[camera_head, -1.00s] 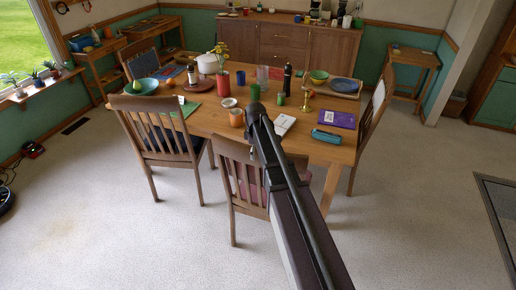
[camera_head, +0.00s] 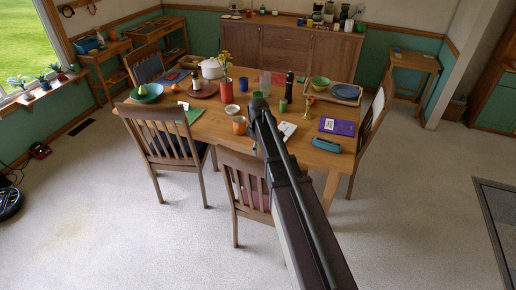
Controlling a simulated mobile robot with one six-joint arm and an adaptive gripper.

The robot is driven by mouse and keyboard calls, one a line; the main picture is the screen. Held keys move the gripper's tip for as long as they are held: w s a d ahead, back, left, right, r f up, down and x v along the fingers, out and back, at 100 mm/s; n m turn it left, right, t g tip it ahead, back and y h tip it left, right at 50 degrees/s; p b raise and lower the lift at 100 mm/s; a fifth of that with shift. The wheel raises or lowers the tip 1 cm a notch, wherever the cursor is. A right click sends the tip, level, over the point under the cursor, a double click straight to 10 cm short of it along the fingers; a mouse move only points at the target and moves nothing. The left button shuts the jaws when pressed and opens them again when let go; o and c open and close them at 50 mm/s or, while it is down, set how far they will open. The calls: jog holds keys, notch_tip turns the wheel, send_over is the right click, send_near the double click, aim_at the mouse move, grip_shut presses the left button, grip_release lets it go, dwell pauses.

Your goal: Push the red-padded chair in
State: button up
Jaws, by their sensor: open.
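The red-padded chair (camera_head: 233,160) stands upright at the near side of the wooden dining table (camera_head: 205,125). Its slatted wooden back faces me, and bits of the red seat pad show between the slats. My dark arm reaches from the bottom right across the chair's right part, hiding some of its back and seat. The arm's far end shows over the table's near edge, just above the chair back. My gripper cannot be made out; it seems hidden behind the arm. I cannot tell whether anything touches the chair.
A dark-padded chair (camera_head: 165,140) stands left of the red-padded one, with others at the table's left and right ends. The table holds an orange cup (camera_head: 239,125), a purple packet (camera_head: 337,127), a teal case (camera_head: 326,145) and dishes.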

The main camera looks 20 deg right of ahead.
aim_at(259, 159)
jog(key=shift+s+a+r+p, duration=0.15)
jog(key=shift+r+p, duration=0.8)
jog(key=shift+r, duration=0.15)
jog(key=shift+s+a+r+p, duration=0.1)
jog(key=shift+s+r+p, duration=0.05)
jog(key=shift+r+p, duration=0.85)
jog(key=shift+s+a, duration=0.15)
jog(key=shift+s, duration=0.1)
jog(key=shift+w+d+f+b, duration=0.3)
jog(key=shift+w+d+b, duration=0.25)
jog(key=shift+w, duration=0.3)
jog(key=shift+f, duration=0.1)
notch_tip(259, 159, down, 14)
jog(key=b, duration=1.3)
jog(key=shift+r+b, duration=0.25)
jog(key=shift+b, duration=0.05)
